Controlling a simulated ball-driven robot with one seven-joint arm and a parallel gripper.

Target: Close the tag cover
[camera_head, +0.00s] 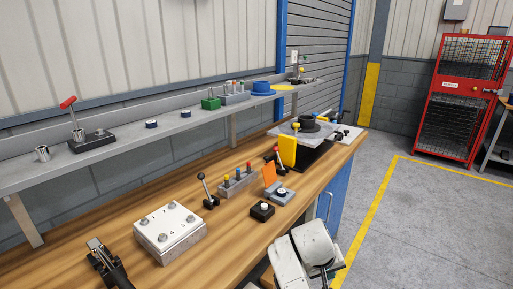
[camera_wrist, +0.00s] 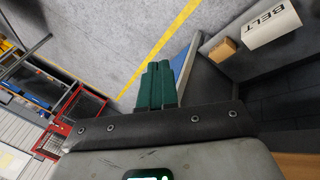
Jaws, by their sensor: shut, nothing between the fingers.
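An orange flap (camera_head: 269,174) stands upright at a grey block (camera_head: 279,193) on the wooden bench. A yellow plate (camera_head: 288,150) stands upright further back, beside the black unit on the bench. Neither carries a label I can read, so I cannot tell for sure which is the tag cover. In the wrist view my gripper (camera_wrist: 157,85) has its green fingers together, with nothing between them. It points over the grey floor, away from both flaps. In the head view my white arm is at the bench's front edge; its fingers cannot be made out there.
Near the orange flap are a black button box (camera_head: 262,211), a black-knobbed lever (camera_head: 207,193) and a block with coloured pegs (camera_head: 237,182). A white bolted box (camera_head: 169,232) stands nearer. A shelf (camera_head: 190,122) runs behind. The wrist view shows a box marked BELT (camera_wrist: 268,23).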

